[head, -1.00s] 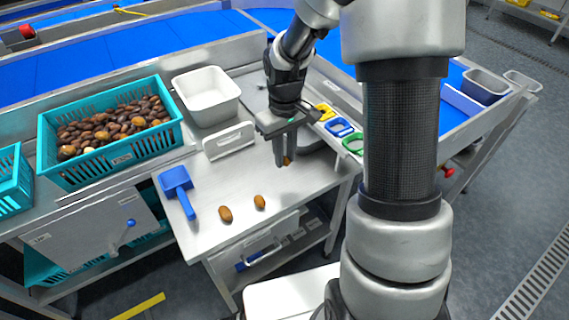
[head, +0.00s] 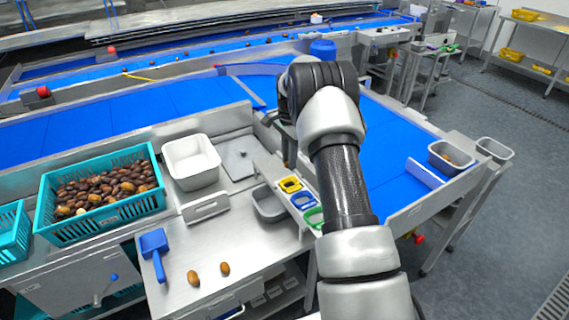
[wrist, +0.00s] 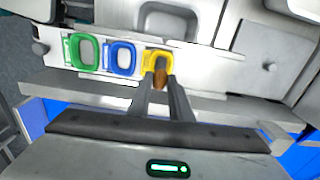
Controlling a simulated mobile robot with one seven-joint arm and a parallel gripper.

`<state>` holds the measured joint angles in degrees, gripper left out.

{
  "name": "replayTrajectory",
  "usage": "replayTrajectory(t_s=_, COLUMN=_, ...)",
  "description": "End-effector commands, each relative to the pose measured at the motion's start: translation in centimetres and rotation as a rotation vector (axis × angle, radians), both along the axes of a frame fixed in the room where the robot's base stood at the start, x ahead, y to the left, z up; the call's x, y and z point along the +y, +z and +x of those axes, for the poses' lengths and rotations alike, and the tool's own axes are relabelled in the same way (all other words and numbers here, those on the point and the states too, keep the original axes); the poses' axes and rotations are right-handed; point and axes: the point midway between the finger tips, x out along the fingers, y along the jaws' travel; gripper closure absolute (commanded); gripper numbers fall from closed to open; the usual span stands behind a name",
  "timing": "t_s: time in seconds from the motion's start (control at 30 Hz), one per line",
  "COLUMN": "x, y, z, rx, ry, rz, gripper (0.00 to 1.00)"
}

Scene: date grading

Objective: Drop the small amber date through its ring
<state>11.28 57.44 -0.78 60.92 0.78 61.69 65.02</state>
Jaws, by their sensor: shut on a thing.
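My gripper (wrist: 160,94) is shut on a small amber-brown date (wrist: 160,77), held between the fingertips in the wrist view. The yellow ring (wrist: 148,60) lies just beyond the date, which overlaps its near part in that view. I cannot tell the height between them. The blue ring (wrist: 123,46) and green ring (wrist: 75,51) stand in a row beside it. In the head view the yellow ring (head: 290,180), blue ring (head: 303,204) and green ring (head: 314,222) are visible, while my arm hides most of the gripper.
Two other dates (head: 194,278) (head: 225,268) lie on the steel table near a blue scoop (head: 153,243). A teal crate of dates (head: 110,216), a white tub (head: 191,184) and a grey bin (head: 276,217) stand around. Blue conveyor belts (head: 180,102) run behind.

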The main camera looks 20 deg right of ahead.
Motion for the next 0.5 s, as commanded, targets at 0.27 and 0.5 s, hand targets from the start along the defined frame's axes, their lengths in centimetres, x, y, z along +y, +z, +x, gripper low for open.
replayTrajectory(t_s=0.27, x=-0.3, y=-0.6, z=0.2, rx=0.000, ry=-0.036, rz=-0.001, gripper=0.89)
replayTrajectory(t_s=0.5, x=-0.3, y=-2.5, z=0.2, rx=0.000, ry=-0.034, rz=-0.002, gripper=0.89)
